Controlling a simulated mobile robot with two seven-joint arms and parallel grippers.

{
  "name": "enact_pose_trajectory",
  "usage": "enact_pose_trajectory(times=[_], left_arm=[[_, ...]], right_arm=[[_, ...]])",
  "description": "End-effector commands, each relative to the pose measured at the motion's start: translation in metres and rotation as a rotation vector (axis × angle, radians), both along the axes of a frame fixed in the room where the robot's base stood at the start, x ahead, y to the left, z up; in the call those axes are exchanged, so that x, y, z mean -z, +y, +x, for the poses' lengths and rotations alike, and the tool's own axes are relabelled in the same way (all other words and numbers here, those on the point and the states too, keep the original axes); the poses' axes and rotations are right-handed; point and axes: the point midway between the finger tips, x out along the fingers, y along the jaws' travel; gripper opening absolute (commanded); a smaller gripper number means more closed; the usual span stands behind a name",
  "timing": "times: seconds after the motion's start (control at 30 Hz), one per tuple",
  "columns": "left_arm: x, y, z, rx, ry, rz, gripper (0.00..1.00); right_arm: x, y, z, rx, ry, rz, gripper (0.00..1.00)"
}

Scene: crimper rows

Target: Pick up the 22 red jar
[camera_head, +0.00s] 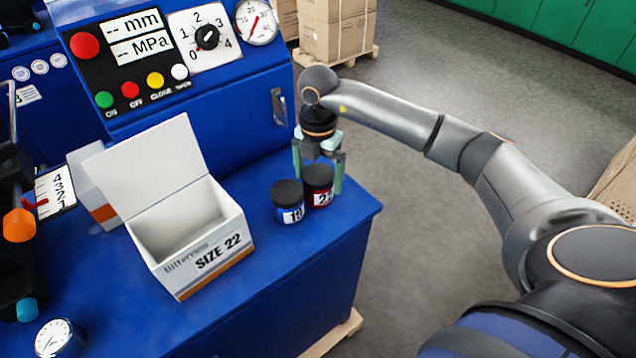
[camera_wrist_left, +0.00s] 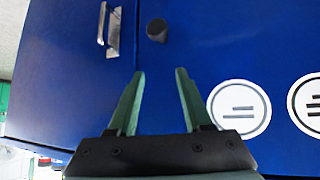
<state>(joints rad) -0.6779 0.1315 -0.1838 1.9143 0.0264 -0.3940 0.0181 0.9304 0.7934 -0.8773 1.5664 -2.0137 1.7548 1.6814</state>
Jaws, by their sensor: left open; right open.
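The red jar (camera_head: 319,187) has a black lid and a label whose visible part starts with 2. It stands upright on the blue bench near its right edge. My right gripper (camera_head: 320,180) points down from above with its green fingers parted on either side of the red jar. I cannot tell whether the fingers touch it. A blue jar (camera_head: 288,203) with a black lid stands close beside it on the left. My left gripper (camera_wrist_left: 158,95) shows in the left wrist view, open and empty, facing a blue panel; it is not in the head view.
An open white box marked SIZE 22 (camera_head: 205,257) stands on the blue bench (camera_head: 265,285) left of the jars. A blue control panel with buttons and a dial (camera_head: 207,37) rises behind. A gauge (camera_head: 54,338) lies at the lower left. Cartons (camera_head: 335,30) stand on a pallet behind.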

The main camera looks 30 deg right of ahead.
Motion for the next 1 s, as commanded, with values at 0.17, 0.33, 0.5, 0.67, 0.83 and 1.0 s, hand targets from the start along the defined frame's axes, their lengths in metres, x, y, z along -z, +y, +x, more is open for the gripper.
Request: enact_pose_trajectory(times=[0.17, 0.33, 0.5, 0.67, 0.83, 1.0], left_arm=[[-0.007, 0.000, 0.000, 0.000, 0.001, 0.000, 0.50], [-0.008, 0.000, 0.000, 0.000, 0.001, 0.000, 0.50], [-0.007, 0.000, -0.001, 0.000, 0.001, 0.000, 0.50], [-0.007, 0.000, -0.001, 0.000, 0.001, 0.000, 0.50], [-0.007, 0.000, -0.001, 0.000, 0.002, 0.000, 0.50], [-0.007, 0.000, -0.001, 0.000, 0.002, 0.000, 0.50]], right_arm=[[0.028, -0.001, 0.002, 0.000, 0.005, 0.001, 1.00], [0.041, -0.001, 0.003, -0.001, 0.002, 0.000, 1.00], [0.042, -0.001, 0.003, -0.001, 0.001, 0.000, 1.00], [0.041, -0.001, 0.003, -0.001, 0.001, 0.000, 0.86], [0.041, -0.001, 0.003, -0.001, 0.001, 0.000, 0.67], [0.041, -0.001, 0.003, -0.001, 0.000, 0.001, 0.48]])
